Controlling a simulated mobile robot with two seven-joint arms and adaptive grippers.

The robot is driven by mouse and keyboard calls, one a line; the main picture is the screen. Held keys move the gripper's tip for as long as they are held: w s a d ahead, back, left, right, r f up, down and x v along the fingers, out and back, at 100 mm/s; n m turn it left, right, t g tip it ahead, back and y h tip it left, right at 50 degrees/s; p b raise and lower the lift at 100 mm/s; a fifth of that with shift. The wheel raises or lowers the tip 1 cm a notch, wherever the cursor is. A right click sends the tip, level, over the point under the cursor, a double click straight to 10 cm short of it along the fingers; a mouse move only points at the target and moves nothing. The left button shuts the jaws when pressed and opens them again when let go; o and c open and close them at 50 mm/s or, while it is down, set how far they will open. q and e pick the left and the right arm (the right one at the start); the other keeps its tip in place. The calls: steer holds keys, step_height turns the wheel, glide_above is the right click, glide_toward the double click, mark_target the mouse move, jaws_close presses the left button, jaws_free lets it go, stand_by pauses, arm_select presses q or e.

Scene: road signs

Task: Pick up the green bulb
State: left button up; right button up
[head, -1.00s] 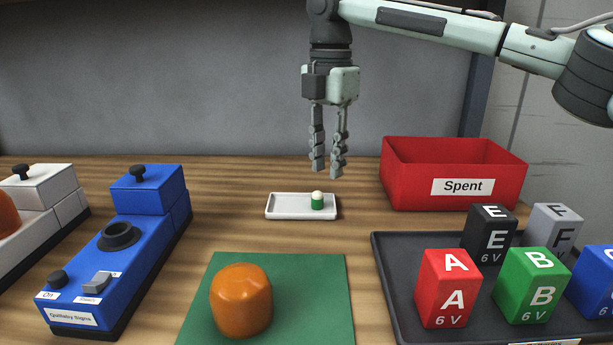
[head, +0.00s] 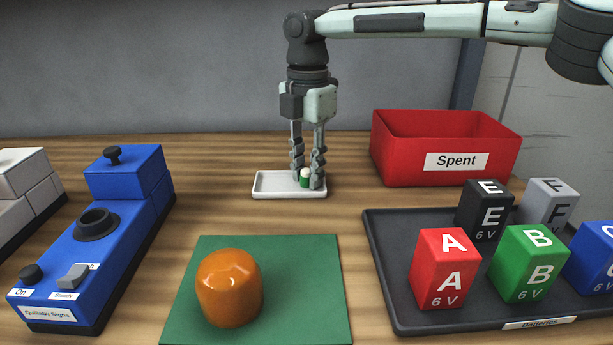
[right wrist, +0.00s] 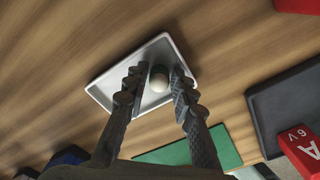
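The green bulb (head: 305,181), small with a white top, stands in the right part of a shallow white tray (head: 268,187). The right wrist view shows the bulb (right wrist: 159,80) from above, its pale top between my fingers, inside the tray (right wrist: 104,94). My right gripper (head: 308,182) points straight down with its fingertips at tray level, one on each side of the bulb. It is open, with a small gap showing beside the bulb in the right wrist view (right wrist: 157,78). The fingers partly cover the bulb in the head view. My left gripper is not in view.
A red Spent bin (head: 400,160) stands right of the tray. A dark battery tray (head: 385,265) holds several lettered blocks at front right. An orange dome (head: 228,288) sits on a green mat (head: 305,290) in front. A blue device (head: 80,260) stands at left.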

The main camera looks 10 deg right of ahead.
mark_target(306, 168)
steer(key=shift+c, duration=0.8)
steer(key=c, duration=0.3)
steer(key=shift+r, duration=0.6)
step_height(306, 168, up, 2)
steer(key=shift+r, duration=0.25)
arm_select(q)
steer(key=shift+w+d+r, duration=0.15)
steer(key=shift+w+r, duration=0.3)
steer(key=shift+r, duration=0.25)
arm_select(e)
steer(key=s+a+r, duration=0.2)
steer(key=a, duration=0.1)
steer(key=s+a+r, duration=0.2)
steer(key=a+r, duration=0.1)
steer(key=s+a+r, duration=0.2)
steer(key=a, duration=0.2)
steer(key=shift+s+r, duration=0.15)
steer(key=shift+r, duration=0.05)
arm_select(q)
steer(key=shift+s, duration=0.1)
arm_select(e)
steer(key=shift+d, duration=0.1)
